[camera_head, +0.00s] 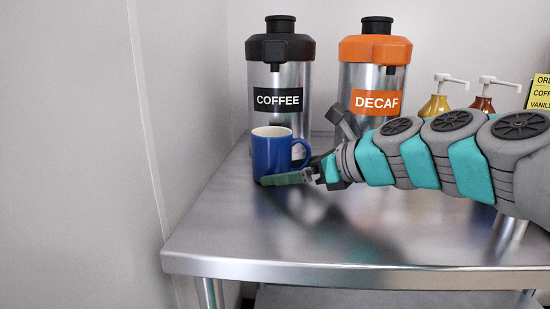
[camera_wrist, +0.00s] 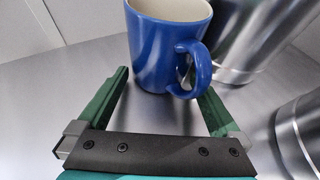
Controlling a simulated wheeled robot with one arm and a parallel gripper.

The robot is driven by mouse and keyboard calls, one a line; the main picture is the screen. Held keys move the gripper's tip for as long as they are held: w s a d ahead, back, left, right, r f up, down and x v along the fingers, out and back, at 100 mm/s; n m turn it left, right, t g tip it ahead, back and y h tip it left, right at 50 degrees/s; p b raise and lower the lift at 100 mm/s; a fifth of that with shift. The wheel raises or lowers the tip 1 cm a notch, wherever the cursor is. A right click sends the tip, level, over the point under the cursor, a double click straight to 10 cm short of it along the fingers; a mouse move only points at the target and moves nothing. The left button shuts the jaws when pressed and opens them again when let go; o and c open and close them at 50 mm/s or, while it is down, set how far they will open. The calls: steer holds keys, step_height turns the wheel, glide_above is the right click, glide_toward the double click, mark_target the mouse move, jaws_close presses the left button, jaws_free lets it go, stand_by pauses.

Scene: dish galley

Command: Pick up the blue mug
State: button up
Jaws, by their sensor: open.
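The blue mug (camera_head: 272,153) stands upright on the steel table, in front of the coffee dispenser, with its handle toward the right. Its inside is cream. It also shows in the wrist view (camera_wrist: 152,50), with its handle (camera_wrist: 199,72) facing my gripper. My gripper (camera_head: 285,178) is at the mug's front right in the head view, low over the table. In the wrist view its two green fingers (camera_wrist: 162,88) are wide apart and empty between. The mug is just beyond and between the fingertips; the right fingertip is partly hidden behind the handle. I cannot tell if they touch.
A black-topped COFFEE dispenser (camera_head: 279,77) and an orange-topped DECAF dispenser (camera_head: 372,78) stand behind. Two pump bottles (camera_head: 436,107) and a yellow sign (camera_head: 540,92) are at the right. A wall is at the left. The steel table (camera_head: 240,235) is clear in front.

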steer(key=shift+w+a+f, duration=0.15)
steer(key=shift+w+a, duration=0.05)
steer(key=shift+a, duration=0.15)
jaws_close()
stand_by(0.7)
steer(key=shift+d, duration=0.1)
